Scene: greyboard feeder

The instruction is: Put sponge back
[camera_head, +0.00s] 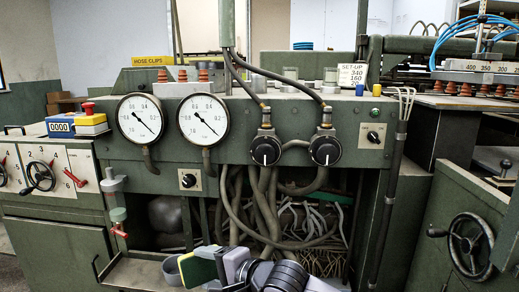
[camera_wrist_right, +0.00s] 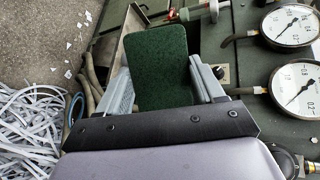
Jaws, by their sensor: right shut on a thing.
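The sponge (camera_head: 197,272) is a flat pad, green on one face with yellow showing in the head view. In the right wrist view the green face of the sponge (camera_wrist_right: 156,68) stands up between the two grey fingers. My right gripper (camera_head: 197,262) is shut on the sponge at the bottom middle of the head view, in front of the machine's open lower bay. In the right wrist view the gripper's dark bar hides the sponge's lower end. My left gripper is not in view.
A metal trough (camera_head: 138,274) runs along the machine's lower front, left of the sponge. Hoses (camera_head: 265,205) hang in the open bay behind. A lubricator with a red tap (camera_head: 119,229) sticks out at left. Paper strips (camera_wrist_right: 35,125) litter the floor.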

